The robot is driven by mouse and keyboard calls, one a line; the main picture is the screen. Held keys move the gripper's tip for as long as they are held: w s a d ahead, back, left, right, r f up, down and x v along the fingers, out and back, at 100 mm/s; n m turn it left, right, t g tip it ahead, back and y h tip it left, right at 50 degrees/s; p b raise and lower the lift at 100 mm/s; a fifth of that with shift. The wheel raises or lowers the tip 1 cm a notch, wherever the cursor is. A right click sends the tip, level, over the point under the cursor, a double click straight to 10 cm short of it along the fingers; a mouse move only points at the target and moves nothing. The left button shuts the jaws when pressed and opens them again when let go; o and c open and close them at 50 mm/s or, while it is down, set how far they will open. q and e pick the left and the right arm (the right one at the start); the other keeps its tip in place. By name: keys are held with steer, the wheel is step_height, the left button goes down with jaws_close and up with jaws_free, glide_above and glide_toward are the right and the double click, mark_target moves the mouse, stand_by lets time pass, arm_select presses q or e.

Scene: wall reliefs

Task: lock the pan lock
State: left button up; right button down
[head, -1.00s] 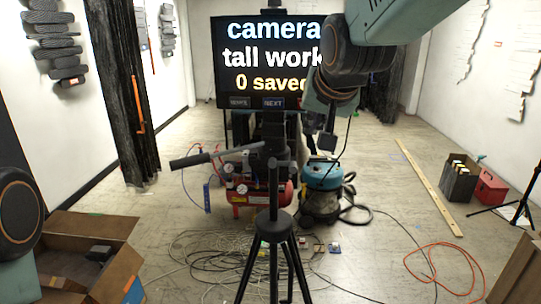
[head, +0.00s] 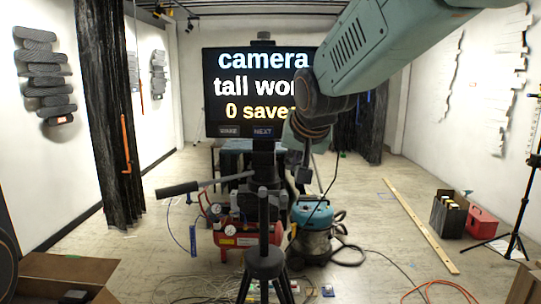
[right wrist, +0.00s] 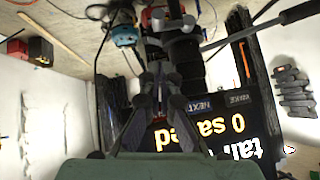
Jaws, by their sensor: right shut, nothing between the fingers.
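A black tripod (head: 264,262) stands in the middle of the head view. Its head (head: 263,172) carries a pan handle (head: 178,189) that points left, and a monitor is above it. The pan lock cannot be told apart from the dark parts of the head. My right gripper (head: 303,178) is just right of the tripod head, fingers down, partly lost against the dark background. In the right wrist view, upside down, its fingers (right wrist: 162,82) come together, empty, in front of the dark tripod head (right wrist: 186,55). Whether they touch it is unclear. My left gripper is out of view.
The monitor (head: 232,92) reads "camera" and "0 saved". A red compressor (head: 238,236) and a blue vacuum (head: 312,222) stand behind the tripod. Cables lie on the floor around its legs. A cardboard box (head: 45,268) is at lower left. Open floor lies to the right, with a wooden plank (head: 422,227).

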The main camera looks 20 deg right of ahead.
mark_target(286, 193)
steer(key=w+f, duration=0.1)
steer(key=f, duration=0.3)
steer(key=w+f, duration=0.1)
steer(key=f, duration=0.1)
steer(key=shift+w+a+f, duration=0.2)
steer(key=shift+w, duration=0.1)
steer(key=shift+w+d+f, duration=0.2)
steer(key=shift+w+d, duration=0.1)
steer(key=shift+w, duration=0.05)
steer(key=shift+s+a, duration=0.1)
steer(key=shift+a, duration=0.1)
steer(key=shift+s+d, duration=0.1)
steer(key=shift+s, duration=0.15)
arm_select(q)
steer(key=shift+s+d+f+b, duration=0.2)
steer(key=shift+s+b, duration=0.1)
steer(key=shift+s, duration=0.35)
arm_select(e)
steer(key=shift+d+f, duration=0.1)
steer(key=shift+d, duration=0.05)
